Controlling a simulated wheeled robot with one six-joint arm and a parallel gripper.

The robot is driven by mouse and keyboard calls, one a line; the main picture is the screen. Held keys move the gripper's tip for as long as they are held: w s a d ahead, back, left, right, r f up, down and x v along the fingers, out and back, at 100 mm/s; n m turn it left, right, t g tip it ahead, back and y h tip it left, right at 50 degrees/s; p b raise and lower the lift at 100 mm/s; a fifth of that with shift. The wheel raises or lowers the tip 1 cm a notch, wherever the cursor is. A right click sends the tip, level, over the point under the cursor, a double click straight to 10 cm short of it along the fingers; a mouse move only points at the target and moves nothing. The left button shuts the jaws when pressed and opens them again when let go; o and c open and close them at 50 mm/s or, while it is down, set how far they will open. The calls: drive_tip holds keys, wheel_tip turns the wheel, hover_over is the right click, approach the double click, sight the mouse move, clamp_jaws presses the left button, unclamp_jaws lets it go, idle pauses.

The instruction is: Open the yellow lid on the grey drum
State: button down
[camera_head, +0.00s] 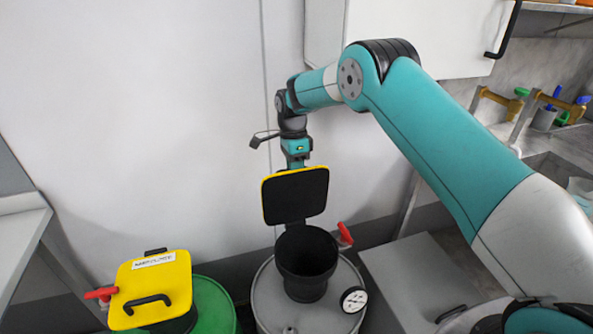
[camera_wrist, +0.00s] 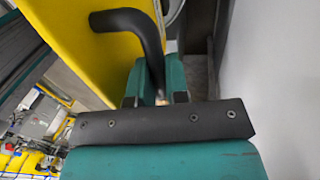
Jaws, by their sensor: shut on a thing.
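The grey drum (camera_head: 268,297) stands at the bottom middle of the head view, with a black open neck (camera_head: 306,258) on its top. Its yellow lid (camera_head: 264,203) stands raised, nearly upright, behind the neck, with its black underside facing the head camera. In the wrist view the lid's yellow face (camera_wrist: 60,45) fills the upper left, with a black bar handle (camera_wrist: 135,22). My gripper (camera_wrist: 158,88) is shut on the handle's end there. In the head view my gripper is behind the lid, and its fingers are hidden.
A green drum (camera_head: 213,305) with a shut yellow lid (camera_head: 165,275) stands at the left. A red lever (camera_head: 345,234) and a round gauge (camera_head: 354,299) sit on the grey drum. A pale wall is close behind; a counter (camera_head: 560,140) is at the right.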

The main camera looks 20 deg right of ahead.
drive_tip(key=shift+s+d+f, duration=0.1)
drive_tip(key=shift+s+f, duration=0.05)
drive_tip(key=shift+f, duration=0.25)
drive_tip(key=c, duration=1.1)
unclamp_jaws()
drive_tip(key=w+r+p, duration=0.1)
drive_tip(key=r+p, duration=0.3)
drive_tip(key=r, duration=0.1)
drive_tip(key=w+r+p, duration=0.1)
drive_tip(key=r+p, duration=0.4)
drive_tip(key=r, duration=0.1)
drive_tip(key=w+r+p, duration=0.1)
drive_tip(key=r+p, duration=0.4)
drive_tip(key=r, duration=0.1)
drive_tip(key=shift+w+r, duration=0.2)
drive_tip(key=shift+w, duration=0.15)
